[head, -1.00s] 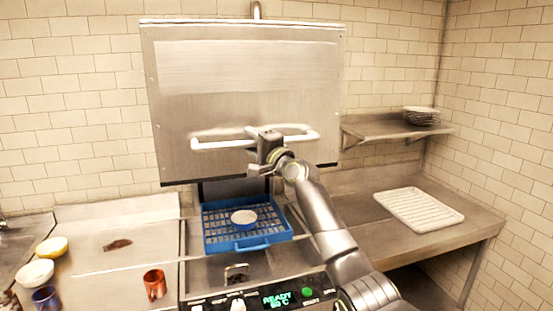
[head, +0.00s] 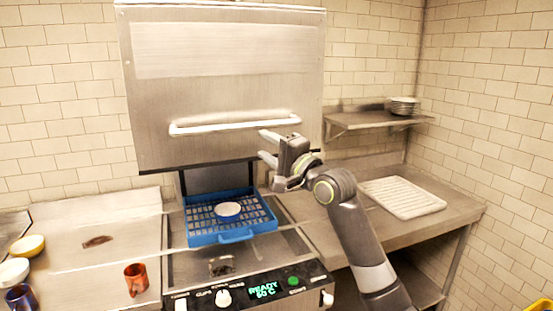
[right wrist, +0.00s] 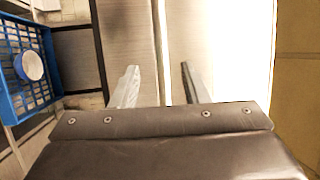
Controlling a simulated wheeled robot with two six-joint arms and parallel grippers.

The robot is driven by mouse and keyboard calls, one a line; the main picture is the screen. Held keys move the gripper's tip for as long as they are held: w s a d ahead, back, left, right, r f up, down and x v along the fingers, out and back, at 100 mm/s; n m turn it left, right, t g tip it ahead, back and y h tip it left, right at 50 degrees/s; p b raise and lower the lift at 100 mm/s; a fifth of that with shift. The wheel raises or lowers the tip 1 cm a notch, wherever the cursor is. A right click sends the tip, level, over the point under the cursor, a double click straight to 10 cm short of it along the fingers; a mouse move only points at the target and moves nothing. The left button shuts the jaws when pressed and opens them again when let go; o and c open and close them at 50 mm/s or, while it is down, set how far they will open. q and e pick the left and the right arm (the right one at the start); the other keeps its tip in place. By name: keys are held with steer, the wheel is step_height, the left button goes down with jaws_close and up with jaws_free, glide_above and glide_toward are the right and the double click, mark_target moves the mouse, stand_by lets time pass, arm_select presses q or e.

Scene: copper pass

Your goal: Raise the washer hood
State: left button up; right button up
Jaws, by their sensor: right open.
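The steel washer hood (head: 225,95) stands raised, its lower edge well above the blue rack, so the washer opening shows beneath it. Its white bar handle (head: 215,126) runs across the lower front. My right gripper (head: 265,145) is open and empty, just below and in front of the handle's right end, apart from it as far as I can tell. In the right wrist view its two fingers (right wrist: 160,88) are spread with nothing between them. My left gripper is not in view.
The blue rack (head: 236,238) with a bowl (head: 229,209) sits below the hood; a control panel (head: 262,292) is in front. A white tray (head: 402,198) lies on the right counter. An orange mug (head: 136,279) stands on the left counter. Plates (head: 404,106) sit on a shelf.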

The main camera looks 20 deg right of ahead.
steer(key=shift+v, duration=1.35)
